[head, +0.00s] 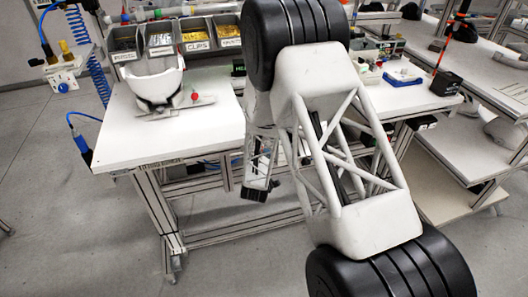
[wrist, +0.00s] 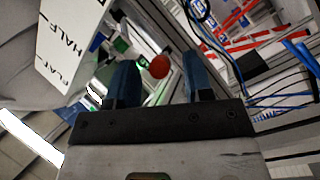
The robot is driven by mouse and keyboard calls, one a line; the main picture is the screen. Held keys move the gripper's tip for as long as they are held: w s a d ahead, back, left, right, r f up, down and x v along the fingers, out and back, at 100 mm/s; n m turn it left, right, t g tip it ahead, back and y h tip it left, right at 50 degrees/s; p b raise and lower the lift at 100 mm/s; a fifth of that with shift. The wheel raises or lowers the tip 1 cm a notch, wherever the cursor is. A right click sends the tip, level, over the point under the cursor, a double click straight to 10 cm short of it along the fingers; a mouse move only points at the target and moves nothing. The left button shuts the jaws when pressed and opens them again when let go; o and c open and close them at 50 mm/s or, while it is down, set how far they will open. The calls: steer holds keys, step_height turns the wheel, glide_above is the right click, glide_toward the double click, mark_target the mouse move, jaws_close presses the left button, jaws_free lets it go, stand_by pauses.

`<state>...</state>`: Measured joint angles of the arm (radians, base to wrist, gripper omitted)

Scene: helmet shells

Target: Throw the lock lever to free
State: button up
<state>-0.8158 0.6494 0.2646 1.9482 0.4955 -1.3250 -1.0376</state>
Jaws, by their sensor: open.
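In the head view a white helmet shell (head: 153,84) sits in a fixture on the left part of the white bench. A small red knob (head: 194,96) stands at its right, above a grey plate (head: 185,110); the lever's own position is too small to tell. In the wrist view my gripper (wrist: 160,62) is open, its two blue fingers apart and nothing held. A red ball (wrist: 160,67) shows between the fingers, seemingly beyond them; I cannot tell if it is the same knob. In the head view my arm hides part of the bench.
Labelled parts bins (head: 178,35) stand at the bench's back. A blue coiled hose (head: 99,78) hangs at its left. In the wrist view a white panel (wrist: 72,40) marked "FLAT" and "HALF" is close to the left finger. The bench's front left top (head: 130,140) is clear.

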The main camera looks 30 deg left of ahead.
steer(key=shift+x, duration=0.95)
jaws_close()
